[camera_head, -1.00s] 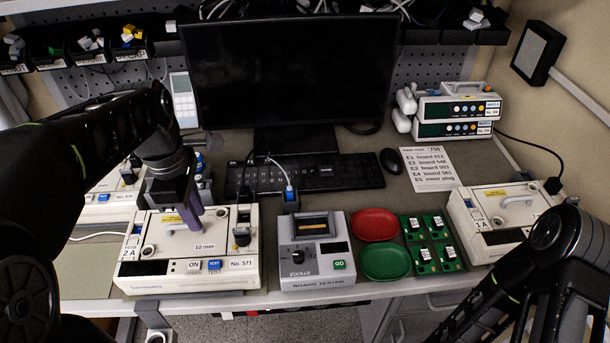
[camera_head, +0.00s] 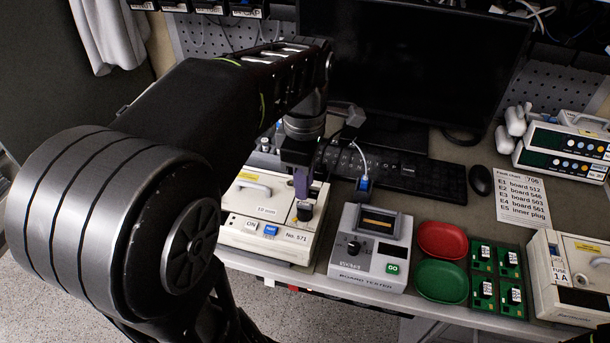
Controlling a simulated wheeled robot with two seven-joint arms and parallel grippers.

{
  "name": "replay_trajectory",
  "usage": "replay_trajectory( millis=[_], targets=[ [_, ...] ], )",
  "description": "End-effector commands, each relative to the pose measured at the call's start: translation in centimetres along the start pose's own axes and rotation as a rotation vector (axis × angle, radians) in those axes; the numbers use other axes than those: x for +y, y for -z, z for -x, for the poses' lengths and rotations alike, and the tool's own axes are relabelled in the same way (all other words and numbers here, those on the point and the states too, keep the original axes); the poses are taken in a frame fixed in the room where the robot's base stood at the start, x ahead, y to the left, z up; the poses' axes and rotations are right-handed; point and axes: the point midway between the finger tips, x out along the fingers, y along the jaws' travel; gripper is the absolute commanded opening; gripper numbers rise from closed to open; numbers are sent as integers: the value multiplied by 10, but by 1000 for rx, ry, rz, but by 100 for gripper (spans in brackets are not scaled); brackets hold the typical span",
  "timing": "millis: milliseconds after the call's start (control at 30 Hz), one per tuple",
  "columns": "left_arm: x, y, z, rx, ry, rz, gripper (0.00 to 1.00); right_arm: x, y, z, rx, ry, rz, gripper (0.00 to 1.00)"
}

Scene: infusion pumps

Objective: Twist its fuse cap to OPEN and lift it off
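The white pump No. 571 (camera_head: 262,246) stands at the front left of the bench, partly behind my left arm. Its left side, where a fuse label and round cap showed earlier, is hidden by my arm. My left gripper (camera_head: 301,186), with purple fingers, points down at the right end of this pump, just above a black plug-like part (camera_head: 304,211). I cannot tell whether it touches that part or how far the fingers are apart. A second white pump (camera_head: 572,282) at the right edge carries a "FUSE 1A" label. My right gripper is not in view.
A grey board tester (camera_head: 370,262) stands right of pump No. 571. Beyond it are a red dish (camera_head: 442,240), a green dish (camera_head: 441,283) and several green boards (camera_head: 497,262). A keyboard (camera_head: 410,175) and monitor (camera_head: 400,65) are behind.

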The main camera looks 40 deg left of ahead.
Motion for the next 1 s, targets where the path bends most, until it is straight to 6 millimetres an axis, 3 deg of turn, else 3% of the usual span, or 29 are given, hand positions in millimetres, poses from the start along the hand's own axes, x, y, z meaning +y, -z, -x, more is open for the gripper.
replay_trajectory(
  millis=[200,333,800,1000],
  targets=[
    [0,0,-37,-1,-1,-1,22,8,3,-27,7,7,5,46],
    [0,0,-48,-1,-1,0,22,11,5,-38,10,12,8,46],
    [0,0,-52,-1,-1,0,21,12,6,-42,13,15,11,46],
    [0,0,-52,0,-1,0,5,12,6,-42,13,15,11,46]
  ],
)
